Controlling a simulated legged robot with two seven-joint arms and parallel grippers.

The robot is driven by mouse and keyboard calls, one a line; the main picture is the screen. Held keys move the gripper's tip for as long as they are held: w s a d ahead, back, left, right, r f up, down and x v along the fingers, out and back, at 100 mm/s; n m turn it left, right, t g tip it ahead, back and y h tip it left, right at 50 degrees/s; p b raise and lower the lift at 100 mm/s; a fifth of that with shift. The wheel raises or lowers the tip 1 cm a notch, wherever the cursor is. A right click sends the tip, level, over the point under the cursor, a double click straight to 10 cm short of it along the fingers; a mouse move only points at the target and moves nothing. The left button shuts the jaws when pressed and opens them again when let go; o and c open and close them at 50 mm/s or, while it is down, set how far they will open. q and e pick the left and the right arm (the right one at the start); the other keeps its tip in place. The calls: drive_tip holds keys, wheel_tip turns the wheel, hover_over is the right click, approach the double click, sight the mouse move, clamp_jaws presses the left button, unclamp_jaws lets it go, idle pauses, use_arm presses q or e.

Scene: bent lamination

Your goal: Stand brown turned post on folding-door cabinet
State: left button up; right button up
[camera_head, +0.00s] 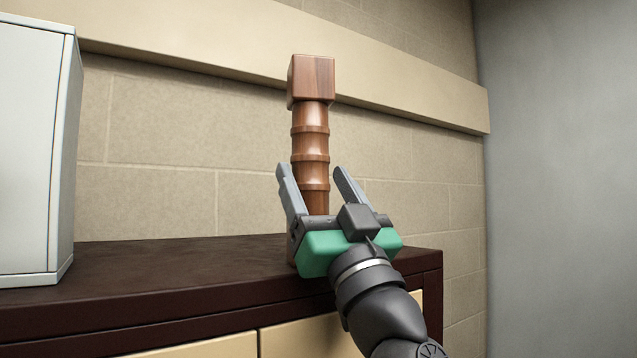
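The brown turned post (311,143) stands upright, with a square block at its top and ringed, rounded sections below. A gap shows between the post and the right finger; contact at the left finger cannot be told.
A white box-like object (32,150) stands on the cabinet at the left. The cabinet top between it and the post is clear. A block wall (150,165) with a beige ledge (200,35) rises behind. Pale door panels (310,338) show below the cabinet's front edge.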

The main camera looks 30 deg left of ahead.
sight(317, 203)
use_arm(q)
drive_tip(key=shift+s+a, duration=0.25)
drive_tip(key=shift+a, duration=0.15)
drive_tip(key=shift+a+r, duration=0.1)
drive_tip(key=shift+r, duration=0.2)
drive_tip(key=b+v, duration=0.2)
drive_tip(key=v, duration=0.1)
drive_tip(key=b+v, duration=0.2)
drive_tip(key=v, duration=0.1)
drive_tip(key=shift+w+a+f, duration=0.2)
drive_tip(key=shift+f, duration=0.05)
drive_tip(key=r+b+v, duration=0.1)
drive_tip(key=b+v, duration=0.2)
drive_tip(key=v, duration=0.3)
drive_tip(key=shift+s+d+f, duration=0.25)
drive_tip(key=shift+d+f, duration=0.05)
drive_tip(key=shift+d, duration=0.3)
use_arm(e)
drive_tip(key=s+x, duration=0.1)
drive_tip(key=x, duration=0.6)
drive_tip(key=shift+s+f, duration=0.2)
drive_tip(key=shift+s, duration=0.25)
